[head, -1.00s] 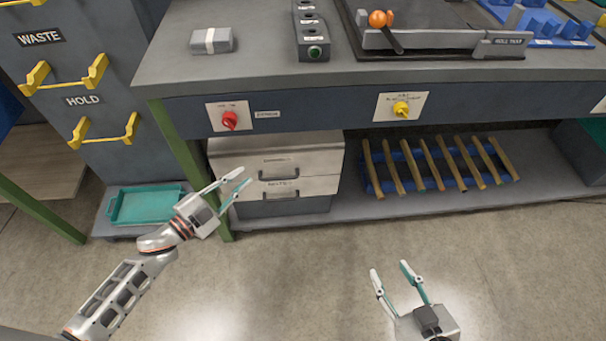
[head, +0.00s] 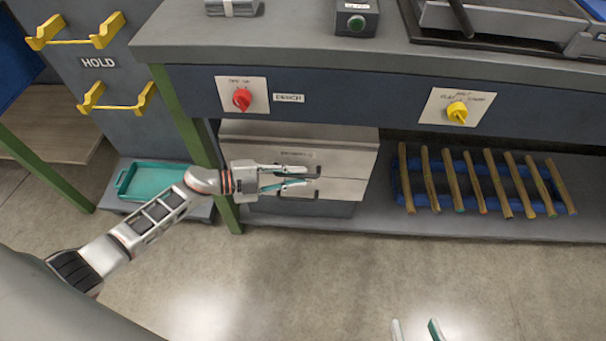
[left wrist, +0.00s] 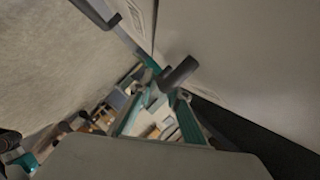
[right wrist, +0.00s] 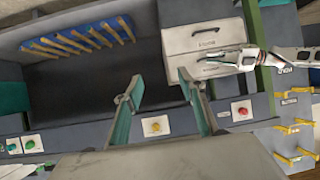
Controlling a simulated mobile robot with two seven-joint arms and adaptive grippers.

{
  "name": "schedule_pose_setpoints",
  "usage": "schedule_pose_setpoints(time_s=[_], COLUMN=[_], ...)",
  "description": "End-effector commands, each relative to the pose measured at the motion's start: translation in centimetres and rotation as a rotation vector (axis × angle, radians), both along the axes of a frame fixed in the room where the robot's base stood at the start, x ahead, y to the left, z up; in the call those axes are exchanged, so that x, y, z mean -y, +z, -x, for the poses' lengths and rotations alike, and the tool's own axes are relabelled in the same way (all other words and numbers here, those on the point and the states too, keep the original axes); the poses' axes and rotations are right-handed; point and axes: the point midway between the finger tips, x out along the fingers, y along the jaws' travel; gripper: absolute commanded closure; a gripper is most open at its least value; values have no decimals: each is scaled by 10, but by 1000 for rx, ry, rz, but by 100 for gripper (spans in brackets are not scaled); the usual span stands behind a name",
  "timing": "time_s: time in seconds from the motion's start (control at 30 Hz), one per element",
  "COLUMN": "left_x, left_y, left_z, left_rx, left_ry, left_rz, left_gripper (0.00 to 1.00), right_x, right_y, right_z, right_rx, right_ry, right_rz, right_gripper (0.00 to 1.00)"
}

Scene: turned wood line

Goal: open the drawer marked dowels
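The drawer unit (head: 347,160) stands under the bench at the left, with a pale upper drawer and a pale lower drawer (head: 345,188). Both look shut. Each has a dark handle, and their small labels are too small to read. In the left wrist view a dark handle (left wrist: 180,70) is at the fingertips; firm contact cannot be told. My right gripper (head: 418,329) is open and empty, low in the head view; it also shows in the right wrist view (right wrist: 158,85).
A green bench leg (head: 190,110) stands just left of the drawer unit. A teal tray (head: 122,180) lies beyond it. A blue rack (head: 470,180) with several wooden rods is on the shelf at right. The floor in front is clear.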

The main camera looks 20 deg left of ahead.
Motion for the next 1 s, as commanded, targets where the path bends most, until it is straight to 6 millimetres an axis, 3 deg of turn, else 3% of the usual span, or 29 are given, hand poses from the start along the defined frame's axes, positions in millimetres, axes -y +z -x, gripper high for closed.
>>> schedule_pose_setpoints(time_s=[0.13, 0.47, 0.53, 0.83, 1.0], left_x=[11, 14, 14, 14, 18], left_y=[-4, -4, -3, -3, 1], left_z=[-7, -10, -10, -8, 6], left_rx=[-2, 1, 0, 1, 3], left_ry=[0, 1, 1, 1, 0], left_rz=[1, 0, 0, 0, 1], left_gripper=[84, 84, 99, 100, 100], right_x=[-2, -2, -3, -2, 0], right_y=[1, 3, 3, 5, 13], right_z=[-1, -2, -2, -3, -8], right_rx=[2, 6, 6, 11, 28], right_ry=[-2, -3, -3, -3, -2], right_rz=[-9, -13, -13, -13, -1], right_gripper=[60, 60, 60, 60, 60])
